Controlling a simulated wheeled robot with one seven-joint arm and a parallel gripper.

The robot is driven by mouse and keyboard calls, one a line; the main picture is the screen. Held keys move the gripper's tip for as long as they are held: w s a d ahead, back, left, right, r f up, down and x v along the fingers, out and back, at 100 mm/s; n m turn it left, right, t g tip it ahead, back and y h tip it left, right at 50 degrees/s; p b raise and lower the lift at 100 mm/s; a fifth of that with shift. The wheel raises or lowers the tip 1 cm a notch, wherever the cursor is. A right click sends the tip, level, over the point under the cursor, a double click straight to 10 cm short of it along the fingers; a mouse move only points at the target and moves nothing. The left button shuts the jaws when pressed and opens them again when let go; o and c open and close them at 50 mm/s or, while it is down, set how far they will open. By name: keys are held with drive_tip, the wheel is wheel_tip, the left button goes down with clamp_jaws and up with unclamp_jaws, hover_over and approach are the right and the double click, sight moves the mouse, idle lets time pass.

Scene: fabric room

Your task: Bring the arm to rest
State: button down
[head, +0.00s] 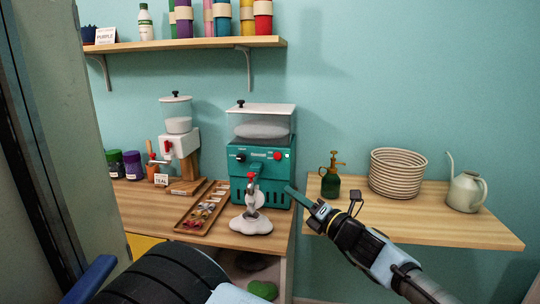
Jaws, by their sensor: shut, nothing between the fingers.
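My arm reaches in from the lower right of the head view. My gripper (296,194) is at its end, pointing up and left. It is shut and holds nothing. In the picture it lies just right of the teal machine (262,170), over the gap between the two wooden surfaces. I cannot tell whether it touches the machine.
A wooden counter (140,200) bears a white dispenser (177,125), a tray (202,208) of small pieces and a red-handled tool (252,200) on a white base. A right-hand shelf (420,222) holds a green sprayer (331,180), a basket (397,173) and a watering can (466,191).

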drive_tip(key=a+f+n+g+y, duration=0.1)
drive_tip(key=a+f+n+g, duration=0.4)
drive_tip(key=a, duration=0.4)
drive_tip(key=s+a+f+n+g+h, duration=0.4)
drive_tip(key=s+a+f+n+g, duration=0.4)
drive_tip(key=s+f+n+g, duration=0.4)
drive_tip(key=d+r+n+t+h, duration=0.1)
drive_tip(key=d+r+n+h, duration=0.1)
drive_tip(key=r+n+h, duration=0.3)
drive_tip(key=d+r+n+t+h, duration=0.2)
drive_tip(key=r+n+h, duration=0.2)
drive_tip(key=r+n, duration=0.7)
drive_tip(key=n, duration=0.4)
drive_tip(key=shift+w+r+t+h, duration=0.3)
drive_tip(key=shift+w+h, duration=0.05)
drive_tip(key=shift+h, duration=0.05)
